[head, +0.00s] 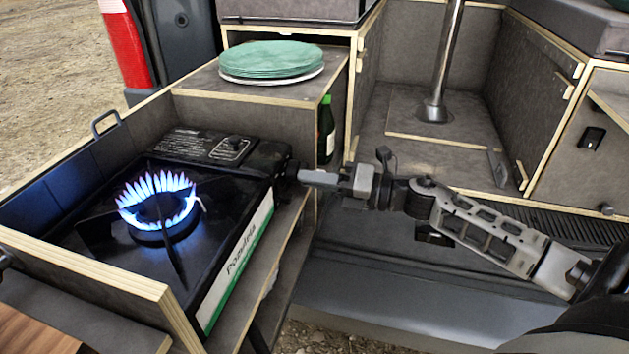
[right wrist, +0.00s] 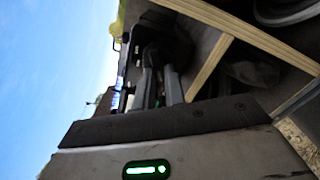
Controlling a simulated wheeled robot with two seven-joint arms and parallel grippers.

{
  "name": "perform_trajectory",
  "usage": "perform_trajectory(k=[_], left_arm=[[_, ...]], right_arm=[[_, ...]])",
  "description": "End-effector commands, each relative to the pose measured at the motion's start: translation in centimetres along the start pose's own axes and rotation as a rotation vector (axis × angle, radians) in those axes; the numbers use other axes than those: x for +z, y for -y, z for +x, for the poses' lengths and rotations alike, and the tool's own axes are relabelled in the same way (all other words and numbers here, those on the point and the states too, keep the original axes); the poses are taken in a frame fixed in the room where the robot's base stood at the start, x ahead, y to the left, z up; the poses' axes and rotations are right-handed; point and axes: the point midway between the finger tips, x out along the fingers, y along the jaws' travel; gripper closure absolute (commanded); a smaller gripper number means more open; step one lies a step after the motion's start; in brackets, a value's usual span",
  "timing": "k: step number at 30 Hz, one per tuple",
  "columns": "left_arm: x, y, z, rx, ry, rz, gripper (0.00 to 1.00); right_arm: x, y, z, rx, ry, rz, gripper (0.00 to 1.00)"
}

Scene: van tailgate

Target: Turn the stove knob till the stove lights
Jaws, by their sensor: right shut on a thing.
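The black camping stove (head: 215,235) sits in a wood-edged tray on the left of the head view. A ring of blue flame (head: 157,200) burns on its burner. The stove knob (head: 292,170) is a dark part on the stove's right end, mostly hidden by my right gripper (head: 302,177). That gripper reaches in from the right and is shut on the knob. In the right wrist view, the two fingers of my right gripper (right wrist: 161,85) reach up to the dark stove end, and the knob between them is hard to make out. My left gripper is not in view.
Green plates (head: 270,58) lie stacked on the cabinet top behind the stove. A dark green bottle (head: 326,130) stands in the niche below. A metal post (head: 445,60) rises at the back. The tray's wooden edge (head: 90,265) runs along the stove's near side.

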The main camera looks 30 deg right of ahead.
Motion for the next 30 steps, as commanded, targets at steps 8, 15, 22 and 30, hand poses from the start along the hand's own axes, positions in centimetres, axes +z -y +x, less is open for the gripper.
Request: perform_trajectory(k=[8,15,22,30], left_arm=[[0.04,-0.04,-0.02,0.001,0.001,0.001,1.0],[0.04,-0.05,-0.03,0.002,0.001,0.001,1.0],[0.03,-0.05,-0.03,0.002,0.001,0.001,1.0],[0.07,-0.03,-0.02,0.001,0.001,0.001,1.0]], right_arm=[[-0.09,0.05,-0.02,-0.001,-0.002,-0.005,1.0],[-0.08,0.05,-0.01,-0.001,-0.001,-0.004,0.66],[-0.04,0.03,-0.01,0.0,-0.001,-0.004,0.66],[-0.04,0.1,-0.65,-0.002,0.0,-0.003,0.66]])
